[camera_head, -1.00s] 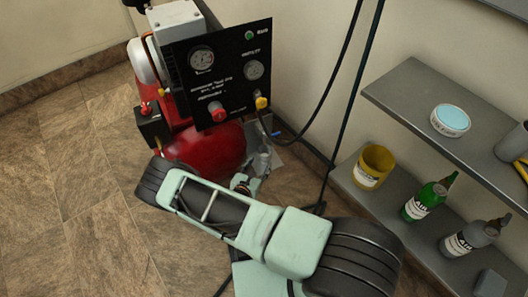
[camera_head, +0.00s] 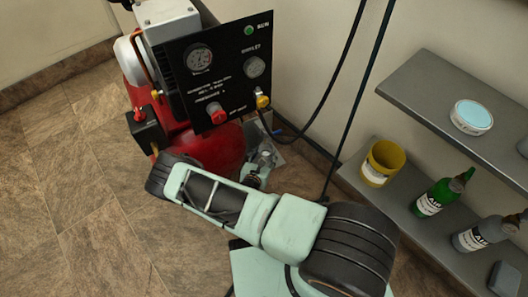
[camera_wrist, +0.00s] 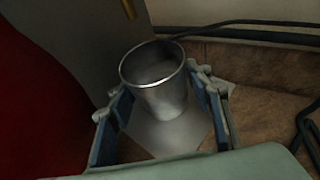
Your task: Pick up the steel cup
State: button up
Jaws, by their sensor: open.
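The steel cup (camera_wrist: 160,90) stands upright on a grey sheet on the floor in the wrist view, with its open rim facing up. My gripper (camera_wrist: 166,97) is open, with one finger on the left and one on the right of the cup. The lower part of the cup is between the fingers in the picture; I cannot tell whether either finger touches it. In the head view my gripper (camera_head: 262,158) is small, beyond my arm and beside the red tank, and the cup is hard to make out there.
A red compressor tank (camera_head: 215,150) with a black gauge panel (camera_head: 222,72) stands close by on the left. Black hoses (camera_head: 352,100) hang at the wall.

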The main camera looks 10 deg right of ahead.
jog(key=c, duration=1)
jog(key=shift+o, duration=0.2)
jog(key=shift+r, duration=0.2)
